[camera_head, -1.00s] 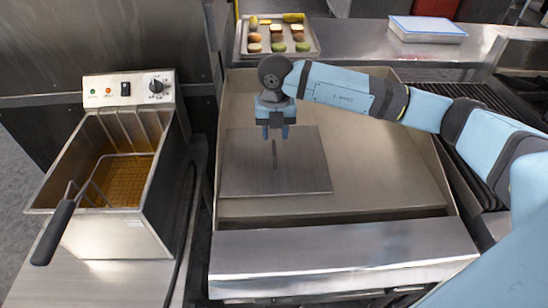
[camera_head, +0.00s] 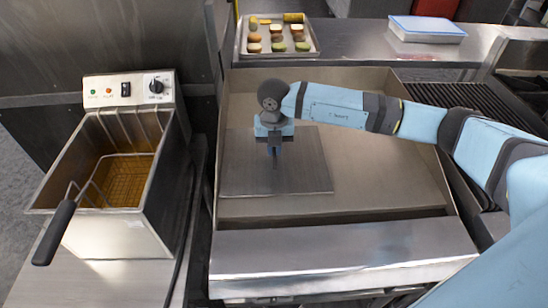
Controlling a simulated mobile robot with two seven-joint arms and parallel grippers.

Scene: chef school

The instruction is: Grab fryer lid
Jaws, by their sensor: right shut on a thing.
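The fryer lid (camera_head: 300,172) is a flat square metal plate with a thin upright handle (camera_head: 275,162) at its middle. It lies on the flat metal griddle (camera_head: 400,170). My right gripper (camera_head: 274,150) points down over the lid's middle and is shut on the handle. Its fingers partly hide the handle's top. The fryer (camera_head: 110,235) stands open at the left, with a wire basket (camera_head: 122,182) in it. My left gripper is not in view.
The basket's black handle (camera_head: 54,233) sticks out over the fryer's front left. A tray of food (camera_head: 310,52) and a blue-lidded container (camera_head: 427,30) stand on the back counter. A ribbed grill (camera_head: 480,98) is at the right. The griddle's raised walls surround the lid.

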